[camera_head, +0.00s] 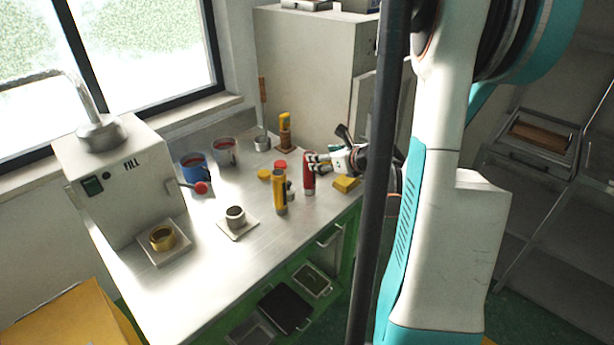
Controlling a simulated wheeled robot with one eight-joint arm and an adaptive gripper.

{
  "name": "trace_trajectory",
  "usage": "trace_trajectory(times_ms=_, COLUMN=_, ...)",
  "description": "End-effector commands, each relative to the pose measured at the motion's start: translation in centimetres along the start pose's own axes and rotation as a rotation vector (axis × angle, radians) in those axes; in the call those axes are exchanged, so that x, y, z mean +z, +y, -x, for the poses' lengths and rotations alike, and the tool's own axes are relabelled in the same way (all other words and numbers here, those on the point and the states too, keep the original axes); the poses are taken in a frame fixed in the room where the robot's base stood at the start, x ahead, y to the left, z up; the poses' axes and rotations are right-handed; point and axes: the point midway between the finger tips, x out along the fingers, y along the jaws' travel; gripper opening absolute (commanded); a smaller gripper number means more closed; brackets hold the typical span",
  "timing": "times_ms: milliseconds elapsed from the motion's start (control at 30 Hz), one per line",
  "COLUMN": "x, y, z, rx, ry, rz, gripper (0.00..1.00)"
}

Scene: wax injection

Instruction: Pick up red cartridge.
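The red cartridge (308,186) stands upright on the metal worktop, near its right part. My gripper (314,162) reaches in from the right, and its fingers are at the upper part of the cartridge. The fingers overlap the cartridge in this view and hide some of its top. They are too small to tell whether they are closed on it or only around it. The cartridge's base looks to be at or very near the worktop.
A yellow cartridge (280,193) stands close on the left, with small round caps (264,174) behind it. A yellow block (346,184) lies on the right. The FILL machine (130,180) is at left.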

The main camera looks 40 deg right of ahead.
Motion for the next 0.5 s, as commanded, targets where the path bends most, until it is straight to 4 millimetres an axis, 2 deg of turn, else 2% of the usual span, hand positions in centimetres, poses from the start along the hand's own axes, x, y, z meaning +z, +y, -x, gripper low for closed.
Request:
trace_trajectory(times_ms=33, x=-0.2, y=0.1, z=-1.1, rx=0.003, ry=0.000, rz=0.002, gripper=0.59)
trace_trajectory(times_ms=133, x=-0.1, y=0.1, z=-2.5, rx=0.002, ry=0.001, rz=0.002, gripper=0.59)
trace_trajectory(times_ms=500, x=-0.3, y=0.2, z=-5.0, rx=0.002, ry=0.000, rz=0.002, gripper=0.59)
